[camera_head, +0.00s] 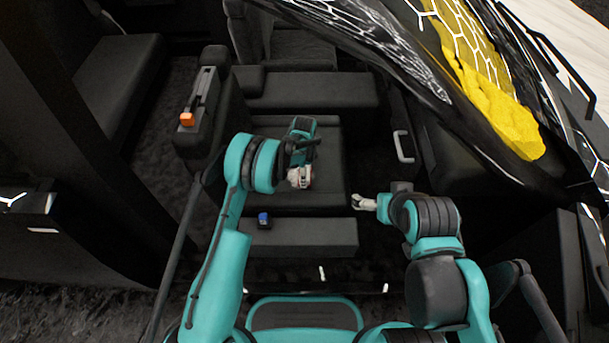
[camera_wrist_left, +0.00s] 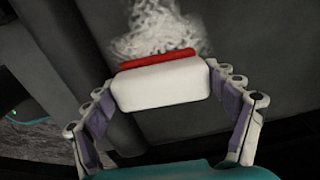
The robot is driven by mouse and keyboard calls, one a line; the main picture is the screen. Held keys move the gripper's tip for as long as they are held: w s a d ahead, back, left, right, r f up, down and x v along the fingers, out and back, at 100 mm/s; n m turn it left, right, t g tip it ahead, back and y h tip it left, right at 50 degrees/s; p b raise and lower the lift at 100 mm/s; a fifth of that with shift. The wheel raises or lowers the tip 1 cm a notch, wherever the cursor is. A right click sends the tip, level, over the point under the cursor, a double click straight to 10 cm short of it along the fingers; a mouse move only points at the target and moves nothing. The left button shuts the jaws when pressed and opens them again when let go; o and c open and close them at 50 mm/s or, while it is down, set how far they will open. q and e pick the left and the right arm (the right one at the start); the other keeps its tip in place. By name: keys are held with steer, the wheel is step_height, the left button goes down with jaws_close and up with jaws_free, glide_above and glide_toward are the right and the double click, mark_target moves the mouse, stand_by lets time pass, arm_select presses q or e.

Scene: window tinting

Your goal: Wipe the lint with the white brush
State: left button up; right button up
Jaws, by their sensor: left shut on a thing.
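In the left wrist view a white brush (camera_wrist_left: 161,86) with a red edge (camera_wrist_left: 158,58) sits between the fingers of my left gripper (camera_wrist_left: 162,92), which is shut on it. A pale, fuzzy patch of lint (camera_wrist_left: 165,28) lies on the dark seat surface just beyond the red edge. The red edge overlaps the patch's near side in the picture; I cannot tell if they touch. In the head view my left gripper (camera_head: 300,178) is over the seat, and the lint is not visible there. My right gripper (camera_head: 364,202) is empty, right of the seat; its opening is unclear.
A small blue object (camera_head: 264,219) sits on the dark front ledge (camera_head: 315,237). An orange-ended object (camera_head: 187,119) lies on the left armrest (camera_head: 207,140). The door panel with a light handle (camera_head: 403,146) is close on the right. A yellow-patterned panel (camera_head: 490,90) spans the upper right.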

arm_select(q)
steer(key=shift+w, duration=3.55)
steer(key=shift+a+f, duration=0.15)
steer(key=shift+a, duration=0.6)
steer(key=shift+s+a, duration=0.1)
steer(key=shift+s, duration=0.95)
steer(key=shift+s+f, duration=0.1)
steer(key=shift+s, duration=3)
